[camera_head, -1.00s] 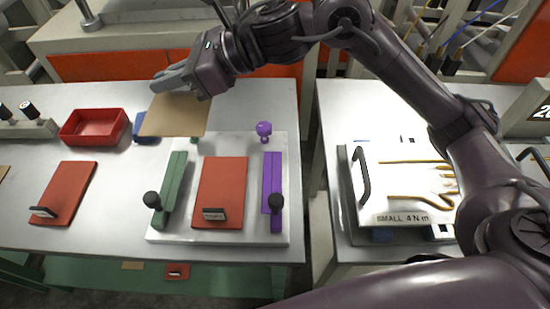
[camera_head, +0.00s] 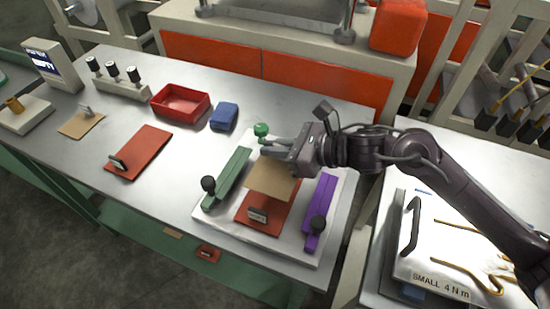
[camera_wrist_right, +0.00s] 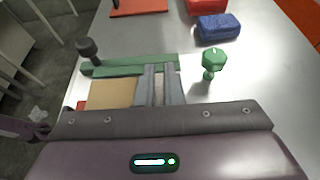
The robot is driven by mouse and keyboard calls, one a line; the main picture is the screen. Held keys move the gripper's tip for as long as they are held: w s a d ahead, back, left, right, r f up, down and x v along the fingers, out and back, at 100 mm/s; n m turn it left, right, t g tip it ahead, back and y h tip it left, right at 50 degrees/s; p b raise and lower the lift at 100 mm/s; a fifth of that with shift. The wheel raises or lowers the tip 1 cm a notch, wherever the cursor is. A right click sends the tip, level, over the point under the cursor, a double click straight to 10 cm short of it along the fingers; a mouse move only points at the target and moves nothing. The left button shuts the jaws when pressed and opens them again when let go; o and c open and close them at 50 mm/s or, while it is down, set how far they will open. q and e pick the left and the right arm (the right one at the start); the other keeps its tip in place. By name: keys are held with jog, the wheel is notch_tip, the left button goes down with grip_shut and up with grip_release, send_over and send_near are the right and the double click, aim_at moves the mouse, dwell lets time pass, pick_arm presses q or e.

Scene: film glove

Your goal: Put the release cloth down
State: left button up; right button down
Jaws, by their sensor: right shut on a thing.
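The tan release cloth (camera_head: 270,181) is a flat square sheet. My right gripper (camera_head: 275,149) is shut on its far edge and holds it over the far part of the red pad (camera_head: 262,216) on the white plate (camera_head: 210,220). I cannot tell whether the cloth touches the pad. In the right wrist view the cloth (camera_wrist_right: 108,94) shows beside the gripper's fingers (camera_wrist_right: 160,72). The green bar (camera_head: 228,178) lies left of the pad and the purple bar (camera_head: 320,210) right of it. My left gripper is not in view.
A green knob (camera_head: 261,130) stands by the plate's far edge, close to my gripper. A blue block (camera_head: 224,117), a red tray (camera_head: 180,100) and another red pad (camera_head: 140,150) lie to the left. Another tan sheet (camera_head: 80,124) lies further left.

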aim_at(275, 162)
notch_tip(275, 162, down, 4)
jog(key=shift+f, duration=0.2)
jog(key=shift+f, duration=0.1)
jog(key=shift+f, duration=0.1)
jog(key=c, duration=1.6)
grip_release()
jog(key=shift+o, duration=0.2)
